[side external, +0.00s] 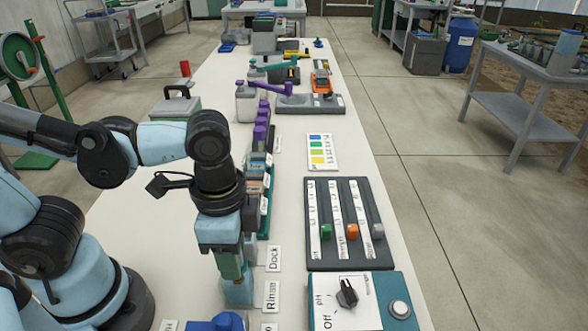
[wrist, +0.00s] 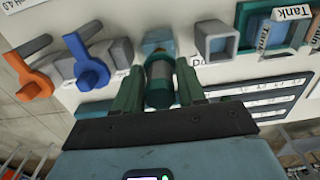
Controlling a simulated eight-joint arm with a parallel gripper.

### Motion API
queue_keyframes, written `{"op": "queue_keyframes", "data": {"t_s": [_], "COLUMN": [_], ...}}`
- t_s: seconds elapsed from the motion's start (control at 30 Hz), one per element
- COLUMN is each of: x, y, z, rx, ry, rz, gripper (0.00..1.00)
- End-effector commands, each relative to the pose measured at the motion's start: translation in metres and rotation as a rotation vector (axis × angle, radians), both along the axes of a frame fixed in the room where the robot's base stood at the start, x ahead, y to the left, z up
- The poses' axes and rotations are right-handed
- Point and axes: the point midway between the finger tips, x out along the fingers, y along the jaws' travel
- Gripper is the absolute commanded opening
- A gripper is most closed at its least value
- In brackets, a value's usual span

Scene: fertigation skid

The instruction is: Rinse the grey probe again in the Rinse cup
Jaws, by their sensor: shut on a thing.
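My gripper (side external: 232,268) points down over the Rinse cup (side external: 238,295), a bluish see-through cup beside the "Rinse" label (side external: 271,296). In the wrist view my gripper (wrist: 160,85) is shut on the grey probe (wrist: 160,88), a grey cylinder with teal bands standing between the two green fingers. The probe's lower end is hidden, so I cannot tell how deep it is in the cup. A grey, square, open holder (wrist: 215,42) stands beside the probe in the wrist view. The "Dock" label (side external: 273,258) lies just beyond the Rinse label.
A teal meter box (side external: 365,303) with a black knob and a dark slider panel (side external: 345,225) lie right of my gripper. A blue valve handle (wrist: 88,65) and an orange one (wrist: 32,75) are close by. A row of containers (side external: 262,160) runs along the bench beyond.

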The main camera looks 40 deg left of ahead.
Motion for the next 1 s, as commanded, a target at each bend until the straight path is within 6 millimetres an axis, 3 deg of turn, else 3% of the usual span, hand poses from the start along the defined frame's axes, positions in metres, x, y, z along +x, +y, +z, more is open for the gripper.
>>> {"op": "queue_keyframes", "data": {"t_s": [0.5,1.0], "x": [0.000,0.000], "y": [0.000,0.000], "z": [0.010,-0.006], "rx": [0.000,0.000], "ry": [0.000,0.000], "rz": [0.000,0.000], "gripper": [0.06,0.06]}}
